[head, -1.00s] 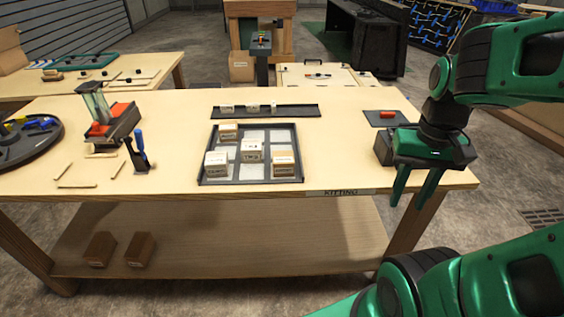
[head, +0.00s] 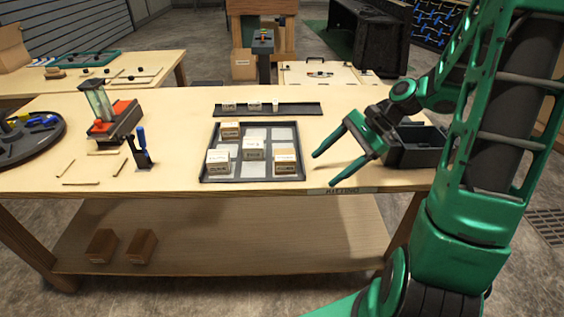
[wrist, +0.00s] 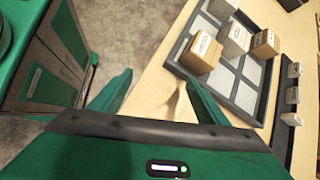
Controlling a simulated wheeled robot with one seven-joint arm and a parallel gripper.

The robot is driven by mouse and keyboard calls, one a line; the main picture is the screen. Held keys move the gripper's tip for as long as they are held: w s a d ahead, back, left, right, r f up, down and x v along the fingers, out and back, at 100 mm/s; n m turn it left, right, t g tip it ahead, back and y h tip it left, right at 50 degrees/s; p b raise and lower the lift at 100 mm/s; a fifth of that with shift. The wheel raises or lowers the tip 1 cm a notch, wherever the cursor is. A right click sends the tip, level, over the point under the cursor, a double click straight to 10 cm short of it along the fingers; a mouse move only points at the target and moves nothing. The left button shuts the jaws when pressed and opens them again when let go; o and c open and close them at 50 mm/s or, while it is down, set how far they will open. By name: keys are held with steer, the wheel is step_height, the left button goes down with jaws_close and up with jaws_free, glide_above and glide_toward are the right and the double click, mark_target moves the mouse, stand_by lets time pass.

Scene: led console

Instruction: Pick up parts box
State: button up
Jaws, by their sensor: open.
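Several small labelled parts boxes sit in a dark divided tray (head: 203,178) on the workbench. One is at the tray's back left (head: 230,130), one in the middle (head: 254,150), one at the front left (head: 217,162) and one at the front right (head: 286,162). Which one is meant cannot be told. My gripper (head: 325,168) is open and empty, to the right of the tray above the bench's front edge, its fingers pointing left. In the wrist view, its fingers (wrist: 158,78) are apart, with a tan box (wrist: 200,52) in the tray beyond the right finger.
A dark rail (head: 300,110) with small blocks lies behind the tray. A black bin (head: 420,148) stands at the bench's right end, near my arm. A clamp (head: 141,150) and a red-topped fixture (head: 115,122) stand left. Two brown boxes (head: 140,247) lie on the lower shelf.

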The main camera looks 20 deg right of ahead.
mark_target(291, 154)
steer(key=w+m+y, duration=0.1)
steer(key=w+r+m+t+y, duration=0.1)
steer(key=w+m+y, duration=0.1)
steer(key=w, duration=0.1)
steer(key=shift+a+r+m+t+y, duration=0.15)
steer(key=shift+a+m+t+y, duration=0.15)
steer(key=shift+m, duration=0.1)
steer(key=shift+w+d+r+m+t+y, duration=0.15)
steer(key=shift+w+r+m+t+y, duration=0.15)
steer(key=shift+w+r+m+y, duration=0.25)
steer(key=shift+a, duration=0.2)
steer(key=shift+w+x, duration=0.15)
steer(key=shift+x, duration=2.45)
steer(key=shift+w+x, duration=0.1)
steer(key=shift+x, duration=2.5)
steer(key=shift+r, duration=0.2)
steer(key=c, duration=1.2)
